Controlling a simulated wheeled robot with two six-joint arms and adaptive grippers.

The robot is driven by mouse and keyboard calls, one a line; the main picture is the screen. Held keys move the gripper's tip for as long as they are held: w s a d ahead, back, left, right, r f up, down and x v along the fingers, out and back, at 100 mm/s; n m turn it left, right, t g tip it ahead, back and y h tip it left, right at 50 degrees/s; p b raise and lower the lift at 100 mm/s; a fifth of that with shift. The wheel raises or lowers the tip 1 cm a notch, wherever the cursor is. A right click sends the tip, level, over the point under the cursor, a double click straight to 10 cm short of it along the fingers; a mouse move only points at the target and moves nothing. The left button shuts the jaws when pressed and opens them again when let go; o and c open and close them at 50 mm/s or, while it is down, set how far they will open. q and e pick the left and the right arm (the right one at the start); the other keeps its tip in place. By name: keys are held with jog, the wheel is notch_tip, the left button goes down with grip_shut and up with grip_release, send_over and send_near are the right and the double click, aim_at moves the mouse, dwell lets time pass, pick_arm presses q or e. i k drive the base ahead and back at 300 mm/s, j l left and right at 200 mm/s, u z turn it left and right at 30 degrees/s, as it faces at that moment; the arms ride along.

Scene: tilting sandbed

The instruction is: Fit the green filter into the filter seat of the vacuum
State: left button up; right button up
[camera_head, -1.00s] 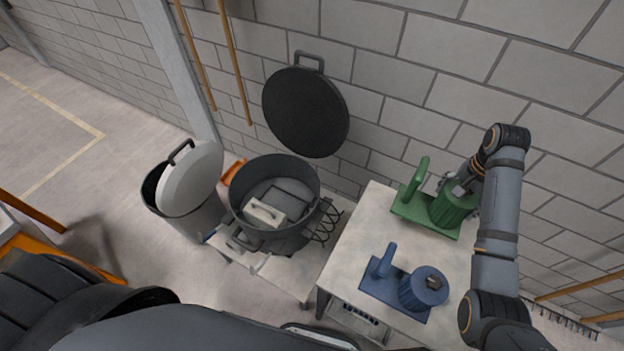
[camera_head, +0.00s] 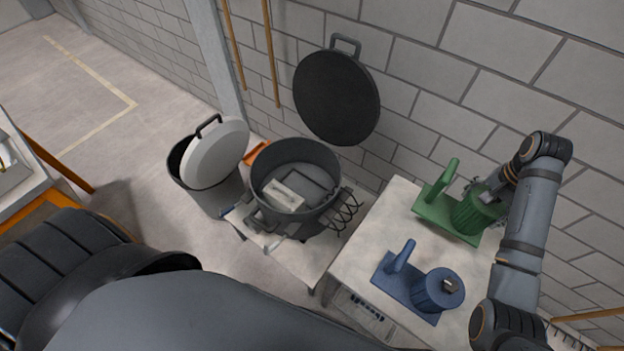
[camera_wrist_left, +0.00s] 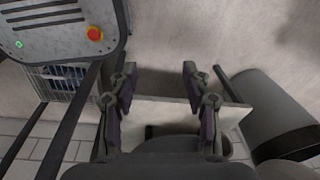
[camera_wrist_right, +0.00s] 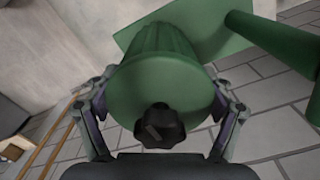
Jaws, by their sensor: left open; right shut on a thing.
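The green filter (camera_head: 474,210) is a ribbed cylinder with a dark knob, at the green stand (camera_head: 437,207) on the table at right. My right gripper (camera_head: 490,200) is shut around it. In the right wrist view the fingers press the sides of the green filter (camera_wrist_right: 152,88), knob toward the camera; I cannot tell whether it is clear of the base. The vacuum (camera_head: 322,222) is a dark round drum, open on top, with a pale block and a dark frame inside; I cannot make out its seat clearly. My left gripper (camera_wrist_left: 158,92) is open and empty.
A blue filter (camera_head: 438,291) stands on a blue stand (camera_head: 392,272) nearer me on the table (camera_head: 370,240). A black round lid (camera_head: 337,97) is upright behind the drum. A grey bin (camera_head: 213,196) with a tilted pale lid is left of it. A wire coil (camera_head: 345,210) is beside the drum.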

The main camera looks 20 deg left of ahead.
aim_at(303, 188)
jog(key=k+j+u, duration=0.1)
jog(key=u, duration=0.25)
jog(key=k+j+u, duration=0.1)
jog(key=j+u, duration=0.4)
jog(key=u, duration=0.25)
jog(key=i+j+u, duration=0.15)
jog(key=j+u, duration=0.3)
jog(key=i+j+u, duration=0.15)
jog(key=j+u, duration=0.15)
jog(key=u, duration=0.2)
jog(key=i+z, duration=0.15)
jog(key=z, duration=0.3)
jog(key=i+j+z, duration=0.1)
jog(key=z, duration=0.3)
jog(key=i+j+z, duration=0.15)
jog(key=z, duration=0.3)
jog(key=i+z, duration=0.7)
jog(key=i, duration=0.1)
